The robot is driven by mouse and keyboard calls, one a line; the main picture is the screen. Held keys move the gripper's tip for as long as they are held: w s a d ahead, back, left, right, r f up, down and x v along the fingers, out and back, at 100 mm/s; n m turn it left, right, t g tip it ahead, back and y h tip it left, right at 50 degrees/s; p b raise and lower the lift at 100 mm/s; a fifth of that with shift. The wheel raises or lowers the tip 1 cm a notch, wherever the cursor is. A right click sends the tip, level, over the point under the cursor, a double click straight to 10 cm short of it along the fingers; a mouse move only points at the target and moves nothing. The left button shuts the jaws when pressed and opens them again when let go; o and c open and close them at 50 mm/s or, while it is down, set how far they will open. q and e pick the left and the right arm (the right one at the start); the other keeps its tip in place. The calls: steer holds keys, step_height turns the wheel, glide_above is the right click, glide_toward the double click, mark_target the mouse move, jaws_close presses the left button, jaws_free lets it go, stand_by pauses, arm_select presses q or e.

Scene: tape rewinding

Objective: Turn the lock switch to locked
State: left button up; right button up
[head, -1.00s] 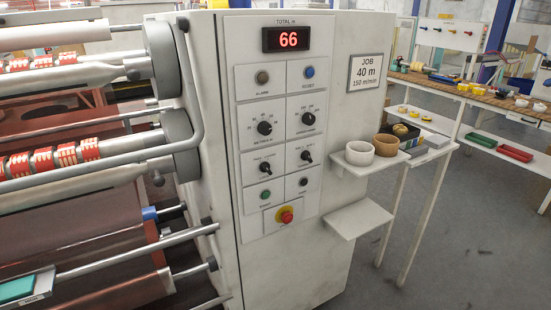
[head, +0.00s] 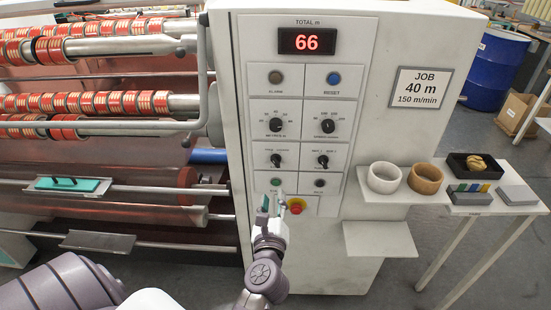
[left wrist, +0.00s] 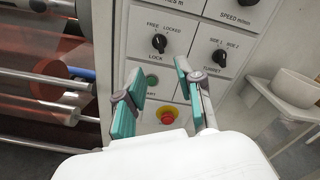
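The lock switch (head: 276,160) is a black knob on the white control panel (head: 341,90), below the metres dial. In the left wrist view the lock switch (left wrist: 159,43) shows under the words FREE and LOCKED; which way its pointer faces is hard to tell. My left gripper (head: 268,204) is in front of the lower panel, below the knob. In the left wrist view the left gripper (left wrist: 156,70) has its two teal-padded fingers apart, with nothing between them. The knob lies beyond the fingertips, not touched. My right gripper is not in view.
The turret switch (head: 323,160) sits right of the lock switch. The green start button (left wrist: 151,80) and red emergency stop (head: 296,206) are close to the left gripper. A shelf with two rings (head: 425,178) juts out at right. Rollers (head: 100,103) fill the left.

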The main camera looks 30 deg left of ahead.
mark_target(274, 163)
arm_select(q)
steer(key=p+x, duration=0.3)
steer(key=x, duration=1)
steer(key=shift+w+a, duration=0.25)
steer(key=shift+w, duration=0.05)
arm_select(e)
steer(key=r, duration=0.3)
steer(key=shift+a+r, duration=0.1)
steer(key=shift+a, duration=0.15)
arm_select(q)
jaws_close()
